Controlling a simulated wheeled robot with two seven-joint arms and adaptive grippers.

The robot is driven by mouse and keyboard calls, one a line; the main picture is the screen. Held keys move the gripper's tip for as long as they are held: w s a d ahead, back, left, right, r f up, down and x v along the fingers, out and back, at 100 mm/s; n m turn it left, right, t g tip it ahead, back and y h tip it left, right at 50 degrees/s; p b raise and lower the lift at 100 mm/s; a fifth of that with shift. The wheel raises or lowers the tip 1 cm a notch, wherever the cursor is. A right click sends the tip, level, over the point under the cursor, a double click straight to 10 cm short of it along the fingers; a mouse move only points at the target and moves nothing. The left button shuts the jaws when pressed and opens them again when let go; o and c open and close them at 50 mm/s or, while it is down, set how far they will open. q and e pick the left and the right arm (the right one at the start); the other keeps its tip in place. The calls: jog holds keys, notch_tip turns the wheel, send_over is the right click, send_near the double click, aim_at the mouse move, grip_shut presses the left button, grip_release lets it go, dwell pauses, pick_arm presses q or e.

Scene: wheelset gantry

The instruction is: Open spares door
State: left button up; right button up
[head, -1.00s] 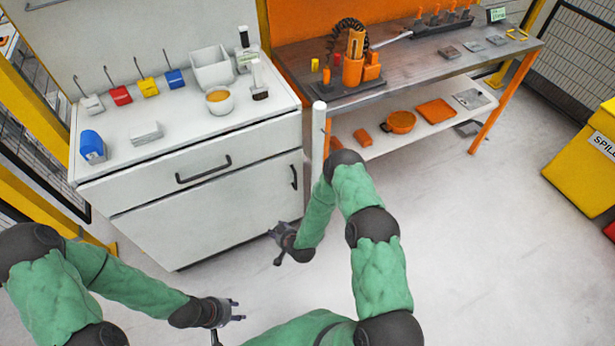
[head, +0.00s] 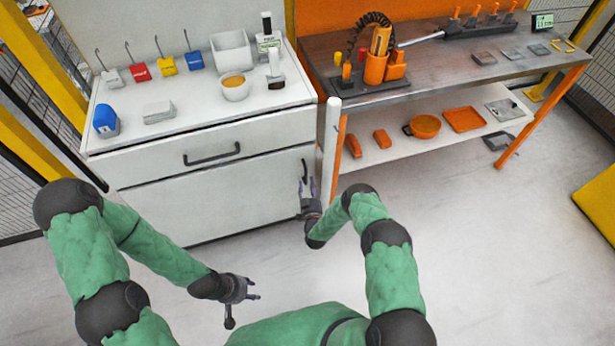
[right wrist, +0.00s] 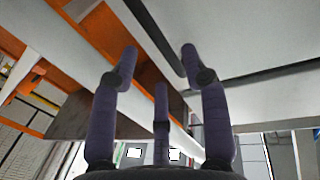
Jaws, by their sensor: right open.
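The white cabinet has a lower door (head: 215,200) that is shut, with a dark upright handle (head: 304,172) near its right edge. My right gripper (head: 308,188) is open at this handle, overlapping its lower part in the head view. In the right wrist view, the gripper's fingers (right wrist: 158,60) are spread, and a dark bar (right wrist: 152,32) that looks like the handle passes beyond and between the fingertips. I cannot tell whether they touch it. My left gripper (head: 253,288) is open and empty over the floor, lower in the head view.
A drawer (head: 210,150) with a dark horizontal handle sits above the door. A white post (head: 331,140) and the orange-legged workbench (head: 430,75) stand close to the right of the handle. Clear floor (head: 480,240) lies in front of the bench.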

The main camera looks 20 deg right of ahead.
jog(key=w, duration=0.2)
jog(key=w+b, duration=0.1)
jog(key=w, duration=0.2)
jog(key=shift+w+d+b, duration=0.3)
jog(key=shift+w+d, duration=0.05)
jog(key=shift+d, duration=0.05)
grip_shut()
